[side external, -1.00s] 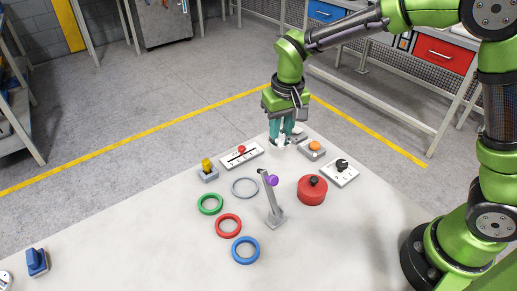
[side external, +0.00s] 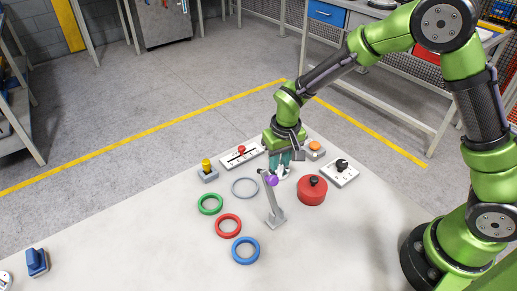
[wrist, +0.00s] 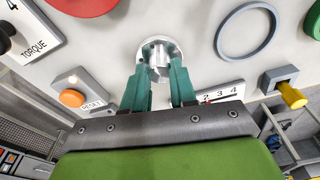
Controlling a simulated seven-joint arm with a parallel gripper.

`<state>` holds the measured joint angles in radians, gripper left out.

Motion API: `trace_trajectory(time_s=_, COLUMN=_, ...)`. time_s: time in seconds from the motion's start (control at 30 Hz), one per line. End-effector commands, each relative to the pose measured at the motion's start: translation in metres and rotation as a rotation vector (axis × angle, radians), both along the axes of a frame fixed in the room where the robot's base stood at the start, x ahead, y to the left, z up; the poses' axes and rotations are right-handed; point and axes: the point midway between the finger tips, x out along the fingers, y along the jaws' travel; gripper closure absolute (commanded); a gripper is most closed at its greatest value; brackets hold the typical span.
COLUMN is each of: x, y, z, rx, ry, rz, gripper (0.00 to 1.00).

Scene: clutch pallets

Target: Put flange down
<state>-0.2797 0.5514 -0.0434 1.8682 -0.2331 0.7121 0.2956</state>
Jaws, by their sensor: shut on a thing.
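A silver metal flange (wrist: 158,48), a round disc with a short hub, is between my gripper's teal fingertips in the wrist view. My gripper (wrist: 160,78) is shut on its hub. In the side view my gripper (side external: 281,166) is low over the pale table (side external: 170,240), just behind the lever with the purple knob (side external: 271,181). The fingertips and flange are partly hidden there by the lever. I cannot tell whether the flange touches the table.
Around my gripper stand a red-knobbed slider panel (side external: 243,155), an orange reset button (side external: 315,147), a torque dial (side external: 341,172) and a red pot-like part (side external: 312,191). A grey ring (side external: 245,187) and green, red and blue rings lie left and front.

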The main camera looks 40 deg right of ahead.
Motion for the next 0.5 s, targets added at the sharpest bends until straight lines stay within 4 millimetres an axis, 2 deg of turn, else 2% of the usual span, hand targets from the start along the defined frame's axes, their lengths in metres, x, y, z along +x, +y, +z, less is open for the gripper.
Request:
trace_trajectory(time_s=0.1, x=0.0003, y=0.0, z=-0.0025, rx=0.0, ry=0.0, rz=0.0, gripper=1.0)
trace_trajectory(time_s=0.13, x=-0.0001, y=-0.0001, z=-0.0034, rx=-0.001, ry=0.001, rz=0.0, gripper=0.72)
trace_trajectory(time_s=0.3, x=0.0, y=0.0, z=-0.0029, rx=-0.001, ry=0.001, rz=0.0, gripper=0.48)
trace_trajectory(time_s=0.5, x=0.0, y=0.0, z=-0.0027, rx=0.0, ry=0.0, rz=0.0, gripper=0.48)
